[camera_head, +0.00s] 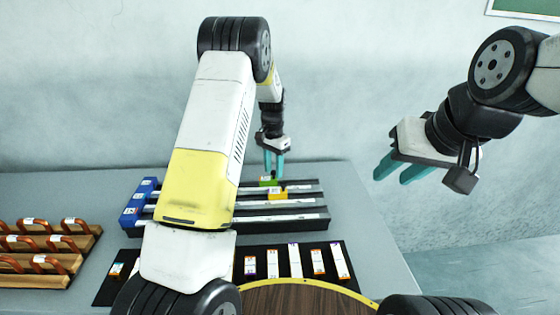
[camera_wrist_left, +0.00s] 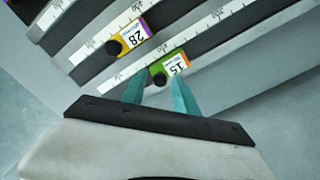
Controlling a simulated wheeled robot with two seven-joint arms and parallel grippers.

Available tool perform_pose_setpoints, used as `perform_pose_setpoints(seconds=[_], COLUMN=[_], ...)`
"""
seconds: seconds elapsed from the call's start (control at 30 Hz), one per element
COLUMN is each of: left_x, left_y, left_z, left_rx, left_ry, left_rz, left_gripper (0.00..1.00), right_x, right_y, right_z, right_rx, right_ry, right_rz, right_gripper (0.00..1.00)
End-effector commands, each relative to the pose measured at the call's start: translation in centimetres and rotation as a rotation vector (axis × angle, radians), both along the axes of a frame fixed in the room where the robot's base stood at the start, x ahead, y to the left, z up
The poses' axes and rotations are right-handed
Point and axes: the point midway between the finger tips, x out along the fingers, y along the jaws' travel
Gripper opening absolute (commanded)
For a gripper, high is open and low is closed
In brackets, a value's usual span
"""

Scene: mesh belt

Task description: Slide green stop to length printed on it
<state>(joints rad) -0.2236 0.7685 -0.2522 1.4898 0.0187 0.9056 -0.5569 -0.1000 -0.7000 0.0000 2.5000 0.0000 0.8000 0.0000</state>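The green stop (camera_head: 268,181) sits on the rearmost visible rail, right of its middle. In the left wrist view the green stop (camera_wrist_left: 172,66) has a white label reading 15 and a black knob. My left gripper (camera_head: 273,175) is above and behind it. Its teal fingers (camera_wrist_left: 158,80) are apart, with the knob appearing between their tips; I cannot tell whether they touch it. A yellow stop (camera_head: 278,194), labelled 28 in the left wrist view (camera_wrist_left: 130,38), sits on the neighbouring rail. My right gripper (camera_head: 392,179) is open and empty, in the air to the right.
The grey rails (camera_head: 290,217) carry printed scales and have blue end blocks (camera_head: 138,202) at left. A black mat (camera_head: 262,250) with several labelled pieces lies in front. Wooden racks with copper-coloured hooks (camera_head: 45,262) stand at left. My left arm hides part of the rails.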

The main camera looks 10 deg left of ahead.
Motion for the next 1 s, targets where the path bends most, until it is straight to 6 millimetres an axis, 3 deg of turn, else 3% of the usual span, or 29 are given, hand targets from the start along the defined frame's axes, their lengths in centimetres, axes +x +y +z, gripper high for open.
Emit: perform_pose_setpoints(seconds=[0.03,0.17,1.0], left_x=[0.0,0.0,0.01], left_y=[0.0,0.0,0.01], left_z=[0.01,0.02,0.07], left_rx=[0.0,0.0,0.0], left_ry=[0.0,0.0,0.0], left_rz=[0.0,0.0,0.0], left_gripper=[0.23,0.0,0.0], right_x=[0.0,0.0,0.0], right_y=[0.0,0.0,0.0], right_z=[0.0,0.0,0.0], right_rx=[0.0,0.0,0.0], right_ry=[0.0,0.0,0.0], right_rz=[0.0,0.0,0.0], right_gripper=[0.36,0.36,0.36])
